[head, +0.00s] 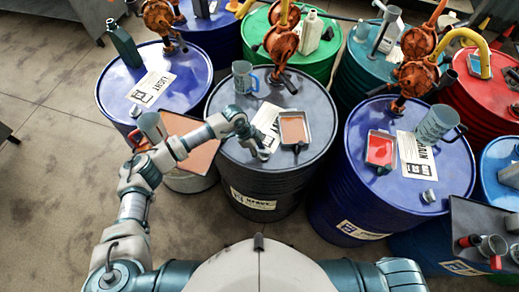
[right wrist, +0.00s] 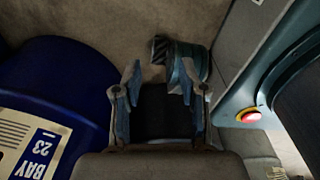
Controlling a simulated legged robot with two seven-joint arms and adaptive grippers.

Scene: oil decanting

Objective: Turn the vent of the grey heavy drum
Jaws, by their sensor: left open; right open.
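The grey heavy drum (head: 290,183) stands upright in the middle of the head view, with a front label (head: 252,201). My left gripper (head: 260,149) is over the left front part of its lid, pointing down at the spot where a small vent seems to sit. The gripper covers this spot, so I cannot tell whether the fingers are around the vent or touching it. The left gripper is open. My right gripper (right wrist: 160,100) shows only in the right wrist view, open and empty, with a blue drum (right wrist: 75,75) to its left.
On the grey lid are a mug (head: 244,78), a paper sheet (head: 268,122), a shallow tray (head: 294,128) and a rust-coloured pump (head: 282,45). Blue drums (head: 115,93) (head: 335,195) stand on both sides. Floor (head: 50,170) is open at left.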

